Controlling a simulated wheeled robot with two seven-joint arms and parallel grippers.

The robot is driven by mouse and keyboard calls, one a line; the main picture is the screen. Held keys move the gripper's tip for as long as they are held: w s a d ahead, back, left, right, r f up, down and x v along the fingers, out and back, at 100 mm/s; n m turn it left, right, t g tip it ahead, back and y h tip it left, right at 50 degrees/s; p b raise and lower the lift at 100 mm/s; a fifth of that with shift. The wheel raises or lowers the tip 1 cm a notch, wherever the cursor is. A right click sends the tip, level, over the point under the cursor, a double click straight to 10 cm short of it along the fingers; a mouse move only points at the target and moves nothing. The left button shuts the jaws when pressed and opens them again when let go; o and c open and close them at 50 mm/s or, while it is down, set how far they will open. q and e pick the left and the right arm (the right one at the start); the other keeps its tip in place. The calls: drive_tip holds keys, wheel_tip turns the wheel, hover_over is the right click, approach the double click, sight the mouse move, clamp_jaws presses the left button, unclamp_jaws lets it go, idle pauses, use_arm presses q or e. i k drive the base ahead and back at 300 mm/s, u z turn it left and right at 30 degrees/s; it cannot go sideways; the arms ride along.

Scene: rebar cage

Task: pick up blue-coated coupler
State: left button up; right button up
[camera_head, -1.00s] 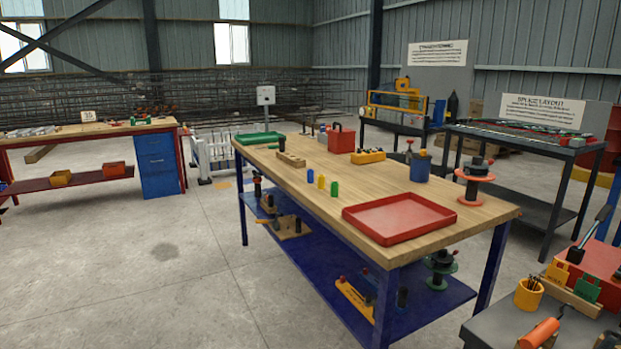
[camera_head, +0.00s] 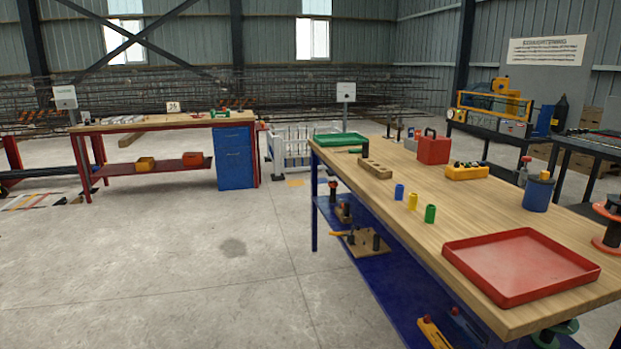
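The blue-coated coupler (camera_head: 399,192) is a small upright blue cylinder on the wooden top of the blue-legged workbench (camera_head: 480,216). It stands near the bench's left long edge. A yellow coupler (camera_head: 412,201) and a green coupler (camera_head: 430,214) stand in a row with it, toward the front right, and the three are apart. Neither of my grippers is in view.
An empty red tray (camera_head: 520,265) lies at the bench's near end. A wooden block with holes (camera_head: 375,168), a green tray (camera_head: 341,140) and a red box (camera_head: 433,148) sit farther back. Open concrete floor (camera_head: 180,270) lies left of the bench. Another bench (camera_head: 150,125) stands far left.

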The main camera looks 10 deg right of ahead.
sight(398, 196)
drive_tip(key=u, duration=0.4)
drive_tip(key=i, duration=1.95)
drive_tip(key=z, duration=0.35)
